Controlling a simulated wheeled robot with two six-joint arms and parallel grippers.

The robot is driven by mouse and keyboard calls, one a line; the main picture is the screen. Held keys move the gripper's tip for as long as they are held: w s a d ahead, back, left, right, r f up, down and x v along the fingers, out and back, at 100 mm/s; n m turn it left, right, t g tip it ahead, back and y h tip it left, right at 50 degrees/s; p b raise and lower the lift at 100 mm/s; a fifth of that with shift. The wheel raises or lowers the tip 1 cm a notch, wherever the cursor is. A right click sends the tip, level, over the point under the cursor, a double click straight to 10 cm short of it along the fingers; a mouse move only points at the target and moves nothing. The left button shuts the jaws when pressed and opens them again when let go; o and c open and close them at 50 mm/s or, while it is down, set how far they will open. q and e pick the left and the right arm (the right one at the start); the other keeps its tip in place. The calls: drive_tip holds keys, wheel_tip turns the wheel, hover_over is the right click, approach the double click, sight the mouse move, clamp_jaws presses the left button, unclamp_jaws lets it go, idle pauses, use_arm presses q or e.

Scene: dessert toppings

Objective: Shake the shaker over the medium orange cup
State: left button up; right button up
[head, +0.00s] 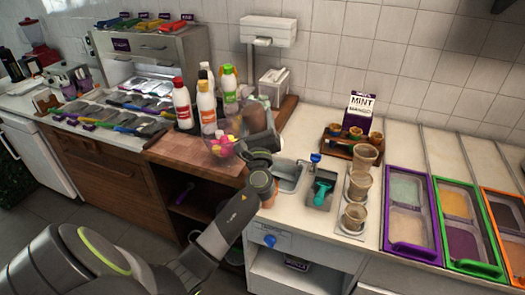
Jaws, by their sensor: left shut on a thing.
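My left gripper (261,130) is above the wooden counter's right end, beside a clear bowl of colored pieces. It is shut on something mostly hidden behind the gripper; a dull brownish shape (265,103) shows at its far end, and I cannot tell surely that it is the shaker. Three tan-orange cups stand in a row on the white counter to the right: a large one (366,157) at the back, a middle one (359,184), which looks like the medium cup, and a small one (354,216) in front. The gripper is left of the cups, apart from them. My right gripper is out of view.
Squeeze bottles (182,103) with colored caps and the clear bowl (220,148) stand by the gripper.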

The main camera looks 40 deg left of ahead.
use_arm(q)
wheel_tip(320, 180, down, 8)
drive_tip(key=b, duration=0.7)
drive_tip(key=shift+f+b, duration=0.1)
drive_tip(key=shift+b, duration=0.3)
drive_tip(key=shift+r, duration=0.2)
drive_tip(key=shift+r+p, duration=3.8)
drive_tip(key=shift+r, duration=0.2)
wheel_tip(320, 180, down, 8)
drive_tip(key=b, duration=0.7)
drive_tip(key=shift+f+b, duration=0.15)
drive_tip(key=shift+b, duration=0.25)
